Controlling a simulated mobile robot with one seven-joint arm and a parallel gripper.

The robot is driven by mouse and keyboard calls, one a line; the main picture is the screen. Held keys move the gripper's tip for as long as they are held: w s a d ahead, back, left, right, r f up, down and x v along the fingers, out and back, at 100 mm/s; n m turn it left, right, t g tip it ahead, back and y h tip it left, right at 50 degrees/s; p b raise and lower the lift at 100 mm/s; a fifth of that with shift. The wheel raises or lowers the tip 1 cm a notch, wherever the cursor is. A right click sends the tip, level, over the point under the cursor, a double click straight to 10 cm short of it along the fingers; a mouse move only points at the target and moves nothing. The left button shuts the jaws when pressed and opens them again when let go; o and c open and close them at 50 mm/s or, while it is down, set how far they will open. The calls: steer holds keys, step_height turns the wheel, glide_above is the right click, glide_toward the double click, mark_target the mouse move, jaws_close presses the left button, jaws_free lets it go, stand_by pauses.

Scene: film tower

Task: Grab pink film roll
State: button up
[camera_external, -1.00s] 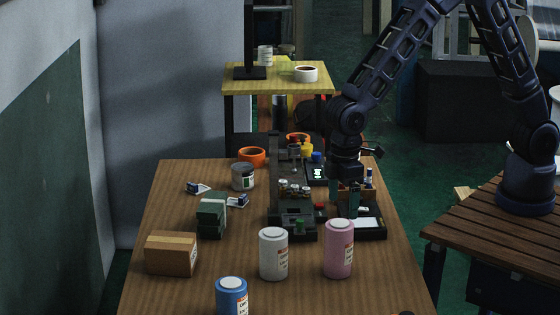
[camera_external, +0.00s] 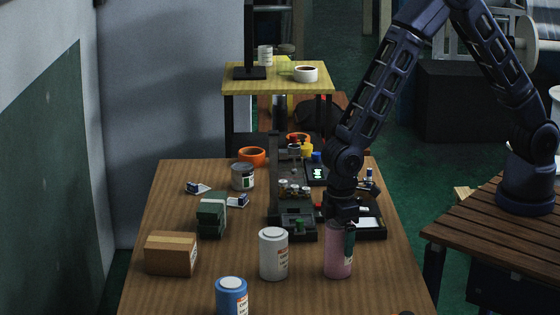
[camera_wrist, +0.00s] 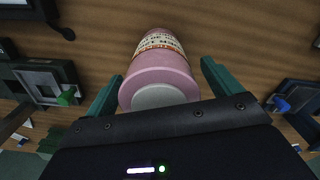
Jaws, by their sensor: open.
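The pink film roll (camera_external: 338,258) is an upright pink cylinder with a pale lid and a printed label, standing on the wooden table. In the wrist view the pink film roll (camera_wrist: 160,75) sits between two green fingers, with a gap on each side. My gripper (camera_external: 340,232) is right over the roll in the external view, and its fingers reach down beside the roll's upper part. In the wrist view my gripper (camera_wrist: 160,85) is open and not clamped on the roll. The roll's top is hidden by the gripper in the external view.
A white roll (camera_external: 273,254) stands close to the left of the pink one, and a blue roll (camera_external: 232,296) is at the front. A cardboard box (camera_external: 171,254) is at the left. Dark equipment (camera_external: 298,222) stands behind. The table's right edge is near.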

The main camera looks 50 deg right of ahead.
steer(key=c, duration=1.4)
steer(key=shift+o, duration=0.2)
steer(key=shift+r, duration=0.15)
